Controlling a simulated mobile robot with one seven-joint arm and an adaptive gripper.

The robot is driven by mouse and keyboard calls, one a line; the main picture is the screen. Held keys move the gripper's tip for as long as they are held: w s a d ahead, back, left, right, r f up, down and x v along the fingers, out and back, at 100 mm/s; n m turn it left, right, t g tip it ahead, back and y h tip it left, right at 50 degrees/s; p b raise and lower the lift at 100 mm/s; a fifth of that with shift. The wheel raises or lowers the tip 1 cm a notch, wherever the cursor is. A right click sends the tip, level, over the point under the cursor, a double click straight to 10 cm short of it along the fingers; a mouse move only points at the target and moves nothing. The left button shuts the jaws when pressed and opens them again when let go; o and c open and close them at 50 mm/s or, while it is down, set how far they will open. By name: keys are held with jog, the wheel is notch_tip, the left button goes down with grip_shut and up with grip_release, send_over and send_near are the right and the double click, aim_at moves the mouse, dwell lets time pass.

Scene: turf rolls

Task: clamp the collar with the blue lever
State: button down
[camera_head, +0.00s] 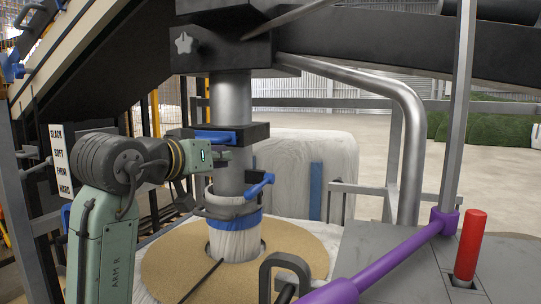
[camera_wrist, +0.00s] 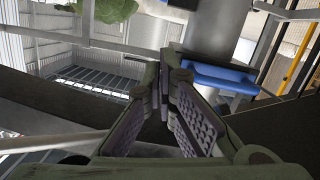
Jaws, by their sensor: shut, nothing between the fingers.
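A steel column (camera_head: 233,100) stands upright in the middle of the head view. A black collar (camera_head: 259,131) sits around it, with a blue lever (camera_head: 214,137) across its front left. Lower down, a dark ring (camera_head: 232,212) with a second blue lever (camera_head: 260,185), raised at an angle, goes around a white wrapped sleeve with a blue band. My gripper (camera_head: 222,157) is shut and empty, just below the black collar and left of the column. In the wrist view my fingers (camera_wrist: 167,75) are together; a blue lever (camera_wrist: 220,78) lies to their right against the column (camera_wrist: 217,35), apart from them.
A tan round disc (camera_head: 166,265) surrounds the sleeve's foot. A purple bar (camera_head: 395,255) and a red handle (camera_head: 471,240) stand at front right. A bent grey pipe (camera_head: 410,130) and a white wrapped bale (camera_head: 300,165) are behind. A dark beam crosses above.

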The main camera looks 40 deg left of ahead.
jog(key=p, duration=0.2)
send_over(257, 189)
jog(key=s+a, duration=0.1)
jog(key=s, duration=0.2)
jog(key=shift+a+f+g, duration=0.2)
jog(key=shift+f+g, duration=0.1)
jog(key=shift+f, duration=0.7)
jog(key=shift+w+d+f, duration=0.1)
jog(key=shift+f, duration=0.55)
jog(key=shift+w+d+f, duration=0.1)
jog(key=shift+f, duration=0.5)
jog(key=shift+w+d+f, duration=0.1)
jog(key=shift+d+f, duration=0.05)
jog(key=shift+f, duration=0.65)
